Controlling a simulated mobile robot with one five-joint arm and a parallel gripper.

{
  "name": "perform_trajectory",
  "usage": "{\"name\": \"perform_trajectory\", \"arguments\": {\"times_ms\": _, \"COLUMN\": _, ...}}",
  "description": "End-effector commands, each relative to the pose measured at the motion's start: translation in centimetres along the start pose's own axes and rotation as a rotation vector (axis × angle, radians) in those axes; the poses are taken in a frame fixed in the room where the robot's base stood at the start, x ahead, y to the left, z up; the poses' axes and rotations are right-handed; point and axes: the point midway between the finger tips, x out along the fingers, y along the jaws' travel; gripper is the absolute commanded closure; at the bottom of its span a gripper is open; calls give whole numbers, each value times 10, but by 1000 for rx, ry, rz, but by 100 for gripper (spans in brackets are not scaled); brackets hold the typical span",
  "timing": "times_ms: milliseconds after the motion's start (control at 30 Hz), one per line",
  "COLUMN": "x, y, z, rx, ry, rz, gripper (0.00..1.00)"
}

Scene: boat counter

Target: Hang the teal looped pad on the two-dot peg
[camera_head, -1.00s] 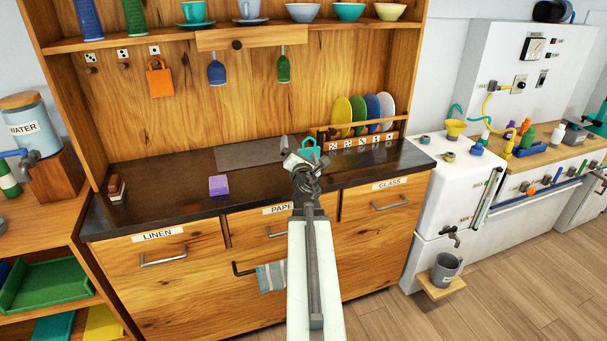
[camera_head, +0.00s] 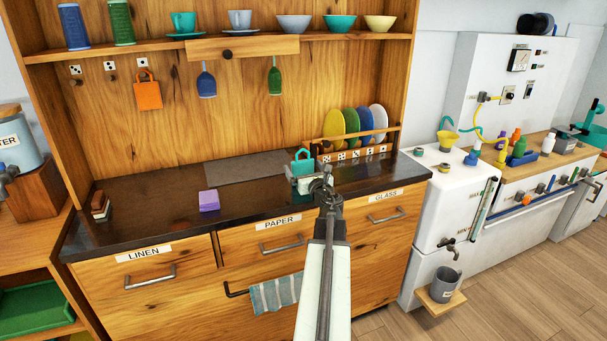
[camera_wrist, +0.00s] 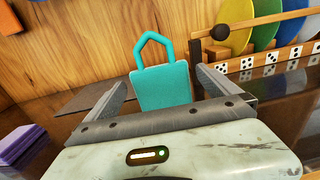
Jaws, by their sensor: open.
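The teal looped pad (camera_head: 302,163) stands upright at the right part of the dark counter, its loop on top. In the wrist view the teal pad (camera_wrist: 165,88) is between my two fingers, with its lower edge hidden by my gripper body. My gripper (camera_wrist: 160,79) is open, one finger on each side of the pad; I cannot tell if either touches it. In the head view my gripper (camera_head: 303,180) is just in front of the pad. Dotted labels mark a row of pegs on the back panel at upper left, including a bare middle peg (camera_head: 113,77); the dots are too small to read surely.
An orange looped pad (camera_head: 148,94) hangs at the right labelled peg. A plate rack (camera_head: 345,152) with several plates stands just right of the teal pad. A purple block (camera_head: 209,201) lies on the counter (camera_head: 150,215) to the left. A shelf overhangs the pegs.

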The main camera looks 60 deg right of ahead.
Motion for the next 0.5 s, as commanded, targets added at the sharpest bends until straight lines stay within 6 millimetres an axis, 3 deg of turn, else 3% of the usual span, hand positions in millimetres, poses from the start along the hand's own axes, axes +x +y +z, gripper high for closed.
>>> {"name": "perform_trajectory", "arguments": {"times_ms": 33, "x": 13, "y": -1, "z": 0, "rx": 0, "ry": 0, "rz": 1, "gripper": 0}}
{"name": "perform_trajectory", "arguments": {"times_ms": 100, "x": 21, "y": -1, "z": 0, "rx": 0, "ry": 0, "rz": 0, "gripper": 0}}
{"name": "perform_trajectory", "arguments": {"times_ms": 300, "x": 20, "y": -1, "z": 0, "rx": 1, "ry": 0, "rz": -2, "gripper": 0}}
{"name": "perform_trajectory", "arguments": {"times_ms": 367, "x": 20, "y": -1, "z": 0, "rx": 1, "ry": 0, "rz": -2, "gripper": 14}}
{"name": "perform_trajectory", "arguments": {"times_ms": 500, "x": 20, "y": -1, "z": 0, "rx": 1, "ry": 0, "rz": -2, "gripper": 53}}
